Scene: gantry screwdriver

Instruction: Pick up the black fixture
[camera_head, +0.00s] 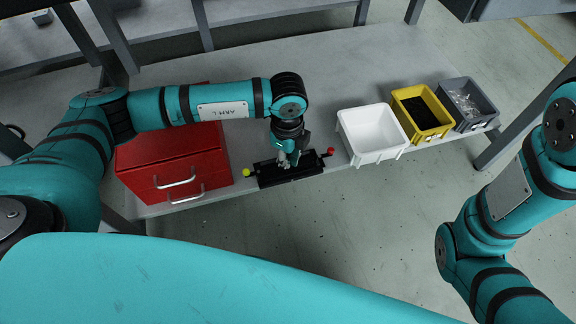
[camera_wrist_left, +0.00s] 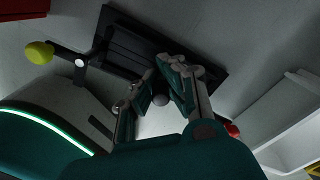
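The black fixture (camera_head: 265,173) is a long dark block at the front edge of the grey table, with a yellow-green ball (camera_head: 246,173) at its left end and a red ball (camera_head: 330,152) at its right. It also shows in the left wrist view (camera_wrist_left: 125,45). My left gripper (camera_head: 289,160) points down over the middle of the fixture and hides part of it. In the wrist view its two fingers (camera_wrist_left: 154,80) stand apart, with a small grey knob between them. Whether the fingers touch the fixture is unclear. My right gripper is out of view.
A red toolbox (camera_head: 175,150) with silver handles stands left of the fixture. A white bin (camera_head: 372,133), a yellow bin (camera_head: 443,127) and a grey bin (camera_head: 490,112) line up to the right. The table (camera_head: 340,65) behind the bins is clear.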

